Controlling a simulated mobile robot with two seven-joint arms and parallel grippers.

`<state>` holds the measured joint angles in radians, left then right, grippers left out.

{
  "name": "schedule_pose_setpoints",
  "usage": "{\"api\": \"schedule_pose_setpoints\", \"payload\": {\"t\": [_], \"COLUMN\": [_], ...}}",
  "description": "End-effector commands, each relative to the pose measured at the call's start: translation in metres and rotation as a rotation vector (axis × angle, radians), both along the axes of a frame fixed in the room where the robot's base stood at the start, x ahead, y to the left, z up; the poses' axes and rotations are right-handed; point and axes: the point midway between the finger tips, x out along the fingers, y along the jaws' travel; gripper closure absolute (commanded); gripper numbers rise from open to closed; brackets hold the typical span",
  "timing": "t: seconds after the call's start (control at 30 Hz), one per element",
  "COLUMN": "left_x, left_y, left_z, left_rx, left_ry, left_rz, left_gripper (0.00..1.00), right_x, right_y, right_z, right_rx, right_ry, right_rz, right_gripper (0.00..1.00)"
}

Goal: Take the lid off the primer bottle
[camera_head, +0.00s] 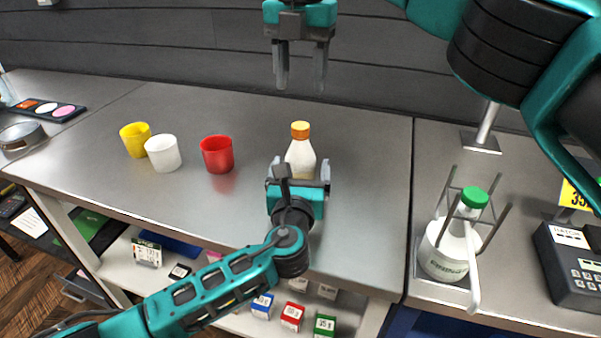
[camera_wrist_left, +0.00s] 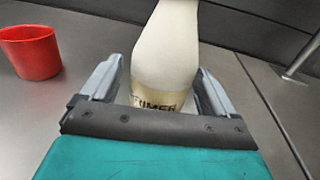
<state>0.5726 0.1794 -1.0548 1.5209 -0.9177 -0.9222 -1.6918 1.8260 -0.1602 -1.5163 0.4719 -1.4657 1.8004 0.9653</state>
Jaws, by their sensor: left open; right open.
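The primer bottle (camera_head: 300,153) stands upright on the grey counter in the head view, cream-white with an orange lid (camera_head: 300,130) on top. In the left wrist view the bottle (camera_wrist_left: 166,50) fills the middle, with a label partly reading "IMER"; its lid is out of that view. My left gripper (camera_head: 299,172) is open, with its fingers on either side of the bottle's lower body; in the wrist view (camera_wrist_left: 157,92) a gap shows at the left finger, and contact at the right is unclear. My right gripper (camera_head: 301,75) is open and empty, pointing down above and behind the lid.
Red (camera_head: 217,154), white (camera_head: 163,153) and yellow (camera_head: 135,139) cups stand left of the bottle. A white wash bottle with a green cap (camera_head: 446,248) stands in a rack at the right. Counter (camera_head: 365,200) right of the bottle is clear.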

Motion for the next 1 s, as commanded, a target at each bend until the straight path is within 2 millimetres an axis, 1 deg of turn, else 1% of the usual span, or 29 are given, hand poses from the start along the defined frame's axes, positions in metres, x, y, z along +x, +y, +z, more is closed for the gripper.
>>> {"api": "schedule_pose_setpoints", "payload": {"t": [0.07, 1.0], "left_x": [-0.0002, -0.0006], "left_y": [-0.0001, 0.0003], "left_z": [0.0001, -0.0005], "left_rx": [0.0, 0.001], "left_ry": [0.0, 0.001], "left_rz": [0.0, 0.0], "left_gripper": [0.11, 1.0], "right_x": [-0.0001, 0.0], "right_y": [0.0001, 0.0], "right_z": [-0.0001, 0.0], "right_rx": [0.0, 0.0], "right_ry": [0.0, 0.0], "right_rz": [0.0, -0.009], "right_gripper": [0.47, 0.47]}}
